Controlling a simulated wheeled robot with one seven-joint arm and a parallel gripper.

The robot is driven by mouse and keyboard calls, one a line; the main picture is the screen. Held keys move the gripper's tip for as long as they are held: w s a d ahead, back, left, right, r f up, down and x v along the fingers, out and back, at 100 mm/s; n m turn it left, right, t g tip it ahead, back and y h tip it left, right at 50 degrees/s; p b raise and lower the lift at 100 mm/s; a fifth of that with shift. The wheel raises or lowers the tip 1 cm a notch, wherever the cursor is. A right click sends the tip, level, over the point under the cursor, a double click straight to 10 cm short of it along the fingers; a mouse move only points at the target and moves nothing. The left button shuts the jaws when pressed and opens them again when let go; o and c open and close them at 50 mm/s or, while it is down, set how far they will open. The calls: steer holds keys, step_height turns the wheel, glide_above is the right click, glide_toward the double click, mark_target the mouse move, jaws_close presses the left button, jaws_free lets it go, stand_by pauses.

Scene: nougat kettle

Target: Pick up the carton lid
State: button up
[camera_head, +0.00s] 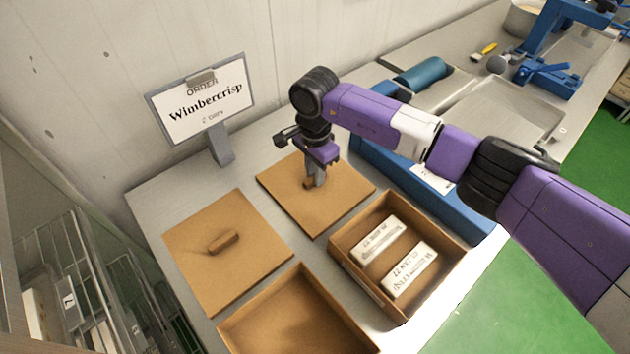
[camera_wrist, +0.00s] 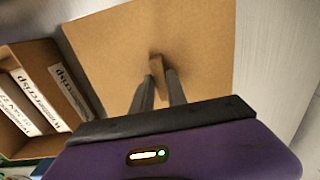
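Two flat brown carton lids are in the head view, each with a small block handle. One lid (camera_head: 345,198) lies at the centre; the other lid (camera_head: 190,270) lies to the left, its handle (camera_head: 223,242) free. My gripper (camera_head: 313,181) points down at the centre lid's handle. In the wrist view my gripper's two fingers (camera_wrist: 161,82) stand on either side of that handle (camera_wrist: 157,65), close to it, above the lid (camera_wrist: 200,35). I cannot tell whether they press on it. The lid looks flat on the counter.
An open carton (camera_head: 342,262) with white labelled packs (camera_head: 410,270) stands right of the lids. An empty open carton (camera_head: 300,315) is in front. An order sign (camera_head: 205,102) reading Wimbercrisp stands behind. A long blue box (camera_head: 385,170) lies behind the filled carton.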

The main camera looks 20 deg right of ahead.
jaws_close()
steer(key=shift+r, duration=0.1)
